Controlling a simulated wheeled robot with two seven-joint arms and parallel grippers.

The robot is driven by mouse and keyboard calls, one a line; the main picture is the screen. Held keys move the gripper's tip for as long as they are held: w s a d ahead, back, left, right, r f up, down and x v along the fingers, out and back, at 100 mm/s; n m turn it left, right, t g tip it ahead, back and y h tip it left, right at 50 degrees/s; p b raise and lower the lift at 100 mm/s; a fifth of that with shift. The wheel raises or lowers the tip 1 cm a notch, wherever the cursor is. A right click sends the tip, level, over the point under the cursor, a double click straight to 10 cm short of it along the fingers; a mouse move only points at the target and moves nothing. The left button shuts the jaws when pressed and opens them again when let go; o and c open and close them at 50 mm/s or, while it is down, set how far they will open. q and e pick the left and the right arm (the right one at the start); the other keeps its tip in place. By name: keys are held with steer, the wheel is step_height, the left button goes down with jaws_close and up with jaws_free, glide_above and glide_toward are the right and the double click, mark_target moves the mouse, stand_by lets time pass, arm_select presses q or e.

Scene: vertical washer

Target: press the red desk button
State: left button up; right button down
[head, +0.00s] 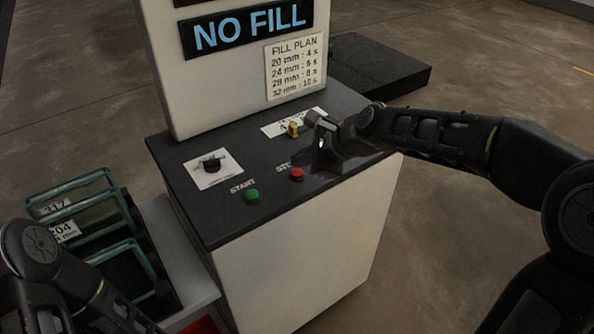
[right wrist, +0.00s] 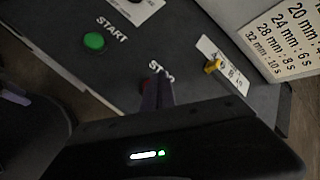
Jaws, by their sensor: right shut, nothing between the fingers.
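The red button (head: 297,174) sits on the dark sloping panel (head: 225,220), right of the green START button (head: 251,195), below a partly covered label. My right gripper (head: 319,168) is shut and empty, just right of the red button in the head view. In the right wrist view the shut fingers (right wrist: 158,93) cover most of the red button (right wrist: 144,87), and only a sliver of red shows. I cannot tell whether the fingertips touch it. My left arm shows at the lower left of the head view, but its gripper is out of frame.
A yellow switch (head: 293,127) stands on the panel behind the right gripper. A black knob (head: 211,164) is at the panel's left. A white upright board (head: 235,75) reads NO FILL. Green-framed racks (head: 85,203) stand left of the cabinet.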

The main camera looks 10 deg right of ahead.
mark_target(300, 174)
steer(key=shift+f, duration=0.15)
steer(key=shift+f, duration=0.3)
steer(key=shift+f+b, duration=0.55)
steer(key=shift+b, duration=0.05)
stand_by(0.7)
stand_by(0.3)
steer(key=shift+r+p, duration=1)
steer(key=shift+p, duration=0.05)
step_height(300, 174, up, 5)
steer(key=p, duration=0.5)
stand_by(0.6)
